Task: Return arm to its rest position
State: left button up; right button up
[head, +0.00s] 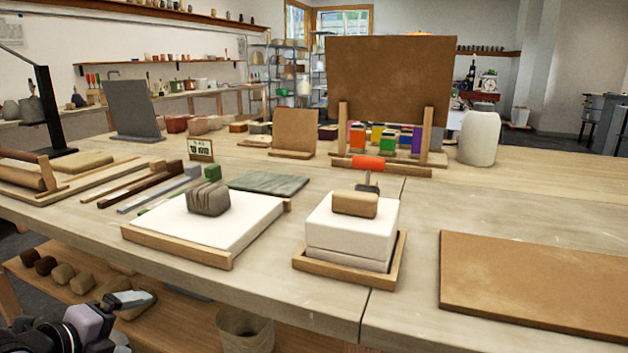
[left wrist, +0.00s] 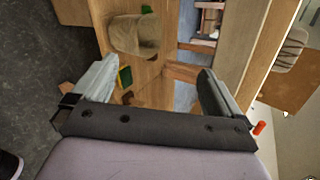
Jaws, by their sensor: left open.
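My left gripper (head: 133,299) is at the lower left of the head view, in front of and below the table's front edge. Its jaws are empty. In the left wrist view my left gripper (left wrist: 160,72) has its two fingers wide apart with nothing between them. A bin (left wrist: 135,36) and a wooden shelf show beyond the fingers. My right gripper is in neither view.
The wooden worktable (head: 500,205) holds a white slab with a grey-brown lump (head: 208,198), a white block with a tan piece (head: 355,204), and a brown board (head: 540,285). Below, a low shelf carries several clay lumps (head: 63,273) beside a bin (head: 246,330).

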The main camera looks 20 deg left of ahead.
pick_arm(q)
jog(key=s+d+f+n+g, duration=0.1)
jog(key=s+d+f+n, duration=0.1)
jog(key=d+f+n, duration=0.45)
jog(key=s+d+f+n, duration=0.2)
jog(key=f+n, duration=0.2)
jog(key=f, duration=0.5)
jog(key=s+d+f+n+h, duration=0.1)
jog(key=s+d+f+n, duration=0.25)
jog(key=d, duration=0.45)
jog(key=s+d+f+n+h, duration=0.25)
jog(key=d+n, duration=0.25)
jog(key=d, duration=0.3)
notch_tip(320, 180, up, 12)
jog(key=a+y+p, duration=0.1)
jog(key=a+p, duration=0.1)
jog(key=p, duration=1.3)
jog(key=shift+s+r+m, duration=0.2)
jog(key=shift+s+m, duration=0.1)
jog(key=shift+s, duration=0.1)
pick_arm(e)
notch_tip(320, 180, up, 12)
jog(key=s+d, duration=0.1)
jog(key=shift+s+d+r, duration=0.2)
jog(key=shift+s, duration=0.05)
